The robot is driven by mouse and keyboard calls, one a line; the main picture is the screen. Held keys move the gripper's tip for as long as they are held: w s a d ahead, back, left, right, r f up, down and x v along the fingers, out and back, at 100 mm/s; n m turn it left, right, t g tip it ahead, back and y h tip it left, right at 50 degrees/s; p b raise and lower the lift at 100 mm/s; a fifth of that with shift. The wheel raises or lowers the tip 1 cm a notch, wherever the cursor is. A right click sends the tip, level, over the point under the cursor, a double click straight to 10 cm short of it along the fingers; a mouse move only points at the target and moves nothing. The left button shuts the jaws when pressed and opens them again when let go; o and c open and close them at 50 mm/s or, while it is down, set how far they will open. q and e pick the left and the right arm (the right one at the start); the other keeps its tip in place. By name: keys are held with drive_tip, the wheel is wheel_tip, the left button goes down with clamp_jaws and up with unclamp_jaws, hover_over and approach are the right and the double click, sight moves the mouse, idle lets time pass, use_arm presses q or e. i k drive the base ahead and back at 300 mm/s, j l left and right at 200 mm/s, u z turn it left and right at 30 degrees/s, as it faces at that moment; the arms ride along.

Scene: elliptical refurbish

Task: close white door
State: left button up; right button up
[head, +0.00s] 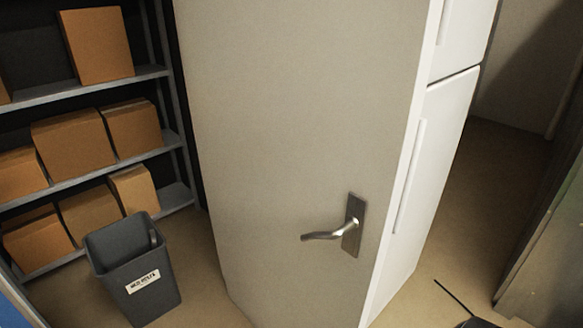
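The white door (290,110) stands open in the middle of the head view, its broad face turned toward me. A silver lever handle (328,234) on a dark plate sits near the door's right edge and points left. The door's narrow edge (402,190) shows to the right of the handle. Neither gripper can be made out. A small dark part with a thin rod at the bottom right is too cut off to identify.
A grey bin (135,275) with a label stands left of the door. Behind it, a metal shelf (95,85) holds several cardboard boxes (72,140). A white cabinet (432,150) stands behind the door. Bare floor (490,190) shows at right, beside a dark greenish panel (550,240).

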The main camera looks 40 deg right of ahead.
sight(306, 114)
drive_tip(key=l+u, duration=0.1)
drive_tip(key=l, duration=0.4)
drive_tip(key=k+l, duration=0.1)
drive_tip(key=l, duration=0.35)
drive_tip(key=k+l+u, duration=0.15)
drive_tip(key=l, duration=0.35)
drive_tip(key=l+u, duration=0.1)
drive_tip(key=l, duration=0.4)
drive_tip(key=k+l+u, duration=0.1)
drive_tip(key=l, duration=0.35)
drive_tip(key=k, duration=0.05)
